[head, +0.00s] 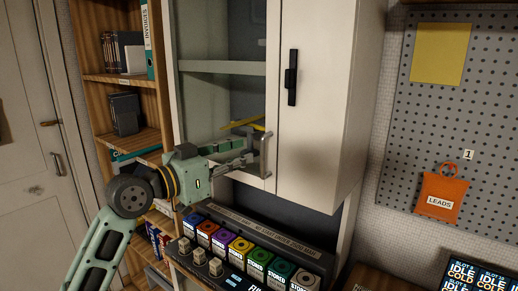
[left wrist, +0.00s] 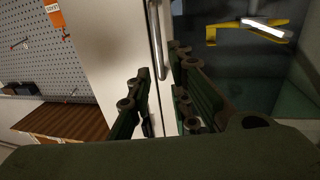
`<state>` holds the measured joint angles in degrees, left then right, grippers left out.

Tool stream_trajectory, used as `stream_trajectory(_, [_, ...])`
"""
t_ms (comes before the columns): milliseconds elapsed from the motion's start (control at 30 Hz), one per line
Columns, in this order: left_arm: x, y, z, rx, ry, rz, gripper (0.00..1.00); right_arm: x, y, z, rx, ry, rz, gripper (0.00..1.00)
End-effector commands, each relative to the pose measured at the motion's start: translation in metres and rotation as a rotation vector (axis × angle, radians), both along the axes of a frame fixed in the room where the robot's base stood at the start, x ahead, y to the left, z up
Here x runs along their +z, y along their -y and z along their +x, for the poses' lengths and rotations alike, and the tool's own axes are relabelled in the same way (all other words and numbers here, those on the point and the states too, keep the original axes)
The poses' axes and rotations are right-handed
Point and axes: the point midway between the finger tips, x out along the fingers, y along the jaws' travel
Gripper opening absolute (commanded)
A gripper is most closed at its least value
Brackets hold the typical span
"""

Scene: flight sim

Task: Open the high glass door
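The high glass door (head: 222,100) is the left front of the wall cabinet, with a pale frame, and it looks shut. Its silver bar handle (head: 264,155) stands upright at the lower right of the frame. The handle also shows in the left wrist view (left wrist: 157,40). My left gripper (head: 250,158) is at the handle, its fingers pointing toward it. In the left wrist view its two fingers (left wrist: 160,95) are apart, with the bar showing in line with the gap between them. I cannot tell whether they touch it. My right gripper is not in view.
A white solid door (head: 316,90) with a black handle (head: 292,77) adjoins on the right. Below stands a row of coloured button boxes (head: 240,250). A wooden shelf (head: 120,80) is at left, a pegboard (head: 470,130) at right. A yellow item (head: 244,122) shows behind the glass.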

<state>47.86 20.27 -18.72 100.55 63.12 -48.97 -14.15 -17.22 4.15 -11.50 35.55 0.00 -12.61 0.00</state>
Motion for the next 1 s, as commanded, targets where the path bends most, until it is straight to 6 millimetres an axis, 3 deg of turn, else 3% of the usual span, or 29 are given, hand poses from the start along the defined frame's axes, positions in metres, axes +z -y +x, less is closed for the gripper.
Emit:
stream_trajectory(400, [0.002,0.045,0.043,0.002,-0.004,-0.003,0.19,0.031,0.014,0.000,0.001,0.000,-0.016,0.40])
stream_trajectory(800, [-0.001,0.052,0.050,0.003,-0.002,-0.001,0.19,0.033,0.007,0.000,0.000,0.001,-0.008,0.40])
stream_trajectory(1000, [-0.001,0.052,0.050,0.003,-0.002,-0.001,0.03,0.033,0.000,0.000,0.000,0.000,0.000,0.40])
